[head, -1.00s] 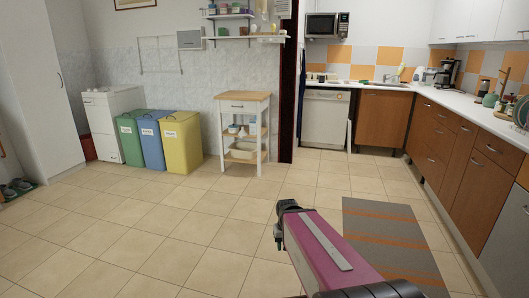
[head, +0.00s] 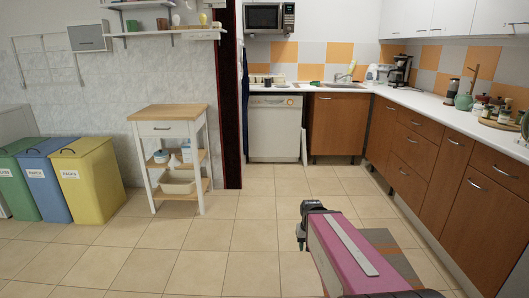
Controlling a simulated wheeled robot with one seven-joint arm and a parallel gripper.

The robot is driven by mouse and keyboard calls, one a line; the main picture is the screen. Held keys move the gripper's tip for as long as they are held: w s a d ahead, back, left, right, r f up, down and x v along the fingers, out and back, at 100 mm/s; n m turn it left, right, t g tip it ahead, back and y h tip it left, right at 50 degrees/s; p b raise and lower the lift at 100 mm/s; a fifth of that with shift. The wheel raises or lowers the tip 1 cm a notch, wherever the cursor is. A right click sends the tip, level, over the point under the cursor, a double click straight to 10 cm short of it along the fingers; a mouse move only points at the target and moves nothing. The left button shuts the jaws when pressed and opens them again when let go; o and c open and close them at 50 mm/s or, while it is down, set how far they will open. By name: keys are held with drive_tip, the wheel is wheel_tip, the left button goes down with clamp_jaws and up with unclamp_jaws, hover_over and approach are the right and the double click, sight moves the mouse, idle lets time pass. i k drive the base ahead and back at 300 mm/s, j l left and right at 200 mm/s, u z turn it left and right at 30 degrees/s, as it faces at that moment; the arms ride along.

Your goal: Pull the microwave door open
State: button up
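The microwave (head: 264,17) is mounted high on the back wall, at the top of the head view, above the counter. It has a dark door front and a control panel on its right side; the door looks shut. My gripper (head: 303,235) is at the end of my arm in the lower middle of the view, far from the microwave and well below it. Its fingers are small and dark here, and I cannot tell whether they are open or shut.
A wooden-topped cart (head: 168,113) stands at the left, by a dark door frame (head: 230,100). Yellow (head: 90,180), blue and green bins stand further left. A white dishwasher (head: 274,128) and brown cabinets (head: 410,150) line the back and right.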

sight(279, 6)
drive_tip(key=i, duration=1.8)
drive_tip(key=i+u, duration=0.1)
drive_tip(key=i, duration=0.5)
drive_tip(key=i+l+u, duration=0.15)
drive_tip(key=i, duration=0.45)
drive_tip(key=i+l+u, duration=0.1)
drive_tip(key=i, duration=0.55)
